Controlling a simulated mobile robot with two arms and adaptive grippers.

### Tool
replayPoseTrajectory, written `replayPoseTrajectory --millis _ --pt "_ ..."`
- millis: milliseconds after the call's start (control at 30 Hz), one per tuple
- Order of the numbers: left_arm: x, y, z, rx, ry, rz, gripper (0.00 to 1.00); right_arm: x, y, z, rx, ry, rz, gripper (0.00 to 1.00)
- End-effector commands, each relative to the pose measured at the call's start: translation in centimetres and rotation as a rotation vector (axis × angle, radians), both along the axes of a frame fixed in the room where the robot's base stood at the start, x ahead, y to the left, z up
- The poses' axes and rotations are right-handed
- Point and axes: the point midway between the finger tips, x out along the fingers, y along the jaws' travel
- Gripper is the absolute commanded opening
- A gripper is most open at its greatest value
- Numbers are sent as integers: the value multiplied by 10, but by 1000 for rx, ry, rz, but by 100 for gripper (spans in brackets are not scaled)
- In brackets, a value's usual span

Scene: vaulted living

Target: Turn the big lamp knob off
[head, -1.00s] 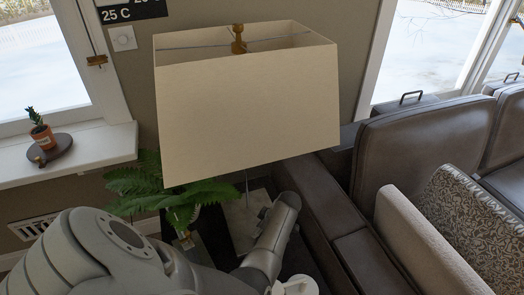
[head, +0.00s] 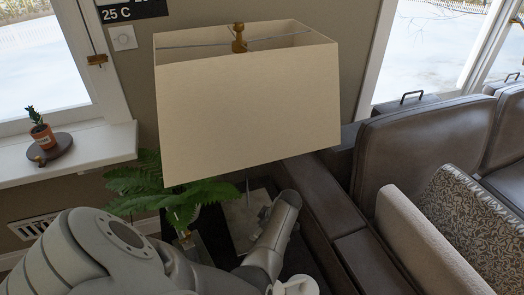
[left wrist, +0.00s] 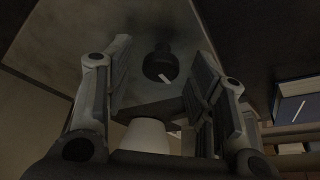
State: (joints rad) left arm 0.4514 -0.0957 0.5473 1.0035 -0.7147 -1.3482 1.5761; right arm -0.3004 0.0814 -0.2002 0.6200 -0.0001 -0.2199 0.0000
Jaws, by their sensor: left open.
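The big lamp has a cream shade (head: 248,110), and its pale base (head: 240,225) shows partly below the shade. In the left wrist view a dark round knob (left wrist: 160,64) with a short white mark is on a grey surface. My left gripper (left wrist: 163,58) is open, its two fingers to either side of the knob in the picture; I cannot tell whether they touch it. In the head view my left arm reaches in low at the front, and most of its gripper is hidden near the lamp base. My right gripper does not show.
A green fern (head: 165,190) stands close left of the lamp base. A leather sofa (head: 425,140) with a patterned cushion (head: 470,225) is at the right. A small potted cactus (head: 42,133) sits on the window sill (head: 100,148).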

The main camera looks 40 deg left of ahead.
Motion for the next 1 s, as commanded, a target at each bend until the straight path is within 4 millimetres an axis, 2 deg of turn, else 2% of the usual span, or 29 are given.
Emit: replayPoseTrajectory --millis 233,633,1000 --pt "2 -5 10 0 -3 -2 51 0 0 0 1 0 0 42" --pt "9 -25 63 0 -2 -1 51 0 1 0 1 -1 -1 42" --pt "9 -27 69 0 0 0 51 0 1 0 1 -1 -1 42"
